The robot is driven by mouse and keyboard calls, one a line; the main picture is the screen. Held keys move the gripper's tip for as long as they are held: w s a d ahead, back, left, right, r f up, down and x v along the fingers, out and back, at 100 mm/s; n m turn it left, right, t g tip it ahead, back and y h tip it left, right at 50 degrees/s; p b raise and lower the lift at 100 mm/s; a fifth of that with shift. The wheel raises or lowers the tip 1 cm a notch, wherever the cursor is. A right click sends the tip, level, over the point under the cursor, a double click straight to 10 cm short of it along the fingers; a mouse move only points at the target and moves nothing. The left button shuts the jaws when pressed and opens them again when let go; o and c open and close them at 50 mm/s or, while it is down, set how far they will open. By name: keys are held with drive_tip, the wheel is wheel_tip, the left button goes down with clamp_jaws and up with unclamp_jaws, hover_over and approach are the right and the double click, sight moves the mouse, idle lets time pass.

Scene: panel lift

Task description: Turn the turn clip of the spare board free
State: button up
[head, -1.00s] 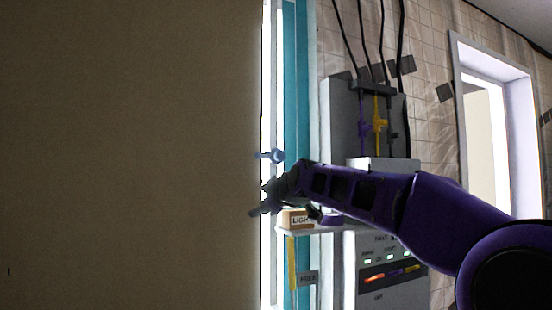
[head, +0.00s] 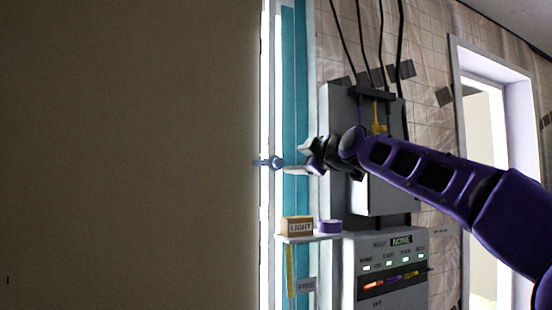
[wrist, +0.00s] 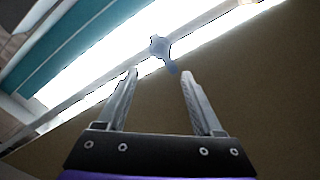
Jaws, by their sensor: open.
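The turn clip (head: 275,162) is a small blue-grey piece at the right edge of a large brown board (head: 130,150), which I take for the spare board. In the wrist view the clip (wrist: 160,47) shows a rounded hub and a short arm reaching onto the board's edge (wrist: 240,100). My gripper (head: 294,158) is open and empty just right of the clip in the head view. In the wrist view the fingertips (wrist: 160,74) lie apart on either side of the clip's line, with the clip beyond them. I see no contact.
A teal post (head: 295,110) and bright strip stand beside the board. Below are a small shelf (head: 310,238), a box marked LIGHT (head: 297,226) and a purple roll (head: 328,226). A grey cabinet (head: 385,205) and a control panel (head: 393,285) stand to the right.

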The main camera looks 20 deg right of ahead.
sight(278, 161)
drive_tip(key=w+p, duration=0.2)
drive_tip(key=w, duration=0.1)
drive_tip(key=w+p, duration=0.1)
drive_tip(key=w, duration=0.3)
drive_tip(key=w+p, duration=0.2)
drive_tip(key=w, duration=0.2)
drive_tip(key=shift+a+r+p, duration=0.15)
drive_tip(key=shift+a+p, duration=0.1)
drive_tip(key=shift+p, duration=0.05)
drive_tip(key=shift+w+p, duration=0.3)
drive_tip(key=shift+w, duration=0.55)
drive_tip(key=shift+c, duration=0.3)
clamp_jaws()
